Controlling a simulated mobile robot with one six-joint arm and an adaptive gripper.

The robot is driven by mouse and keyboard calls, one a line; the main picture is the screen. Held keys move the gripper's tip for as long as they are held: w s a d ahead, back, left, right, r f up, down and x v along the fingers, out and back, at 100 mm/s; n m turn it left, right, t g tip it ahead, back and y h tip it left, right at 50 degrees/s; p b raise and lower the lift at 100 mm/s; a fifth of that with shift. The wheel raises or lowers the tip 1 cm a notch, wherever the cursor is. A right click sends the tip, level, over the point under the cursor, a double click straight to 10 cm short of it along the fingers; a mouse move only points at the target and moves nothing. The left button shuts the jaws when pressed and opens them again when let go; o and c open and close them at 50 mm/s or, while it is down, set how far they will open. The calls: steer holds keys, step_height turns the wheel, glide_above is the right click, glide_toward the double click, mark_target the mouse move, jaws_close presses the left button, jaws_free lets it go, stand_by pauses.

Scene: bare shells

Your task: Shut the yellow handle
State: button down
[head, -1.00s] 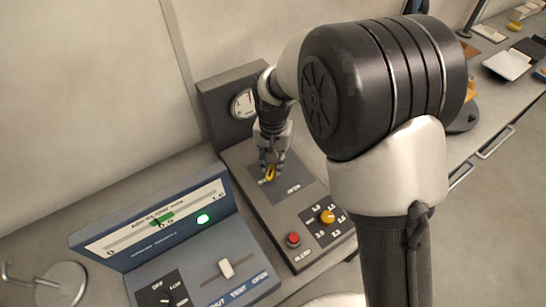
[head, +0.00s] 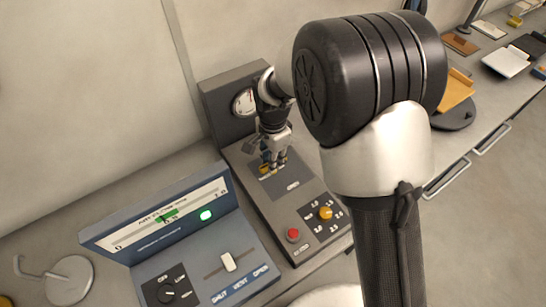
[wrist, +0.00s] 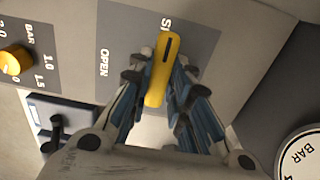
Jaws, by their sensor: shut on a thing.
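The yellow handle (wrist: 163,72) is a lever on a grey label plate of the dark grey panel. In the wrist view its far end lies beside the partly covered "SH…" lettering, with "OPEN" off to the left. My gripper (wrist: 157,80) is shut on the handle, one finger along each side. In the head view my gripper (head: 273,162) points down at the plate, and the yellow handle (head: 265,171) shows only in part around the fingers. The "OPEN" label (head: 293,186) is clear of it.
A round gauge (head: 244,102) stands behind the handle. A red button (head: 293,234) and a yellow knob (head: 326,213) sit nearer on the same panel. To the left is a blue-grey console with a white slider (head: 229,262) and a lit green lamp (head: 206,215).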

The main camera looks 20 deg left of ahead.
stand_by(0.5)
steer(key=c, duration=1.5)
jaws_free()
step_height(320, 180, up, 12)
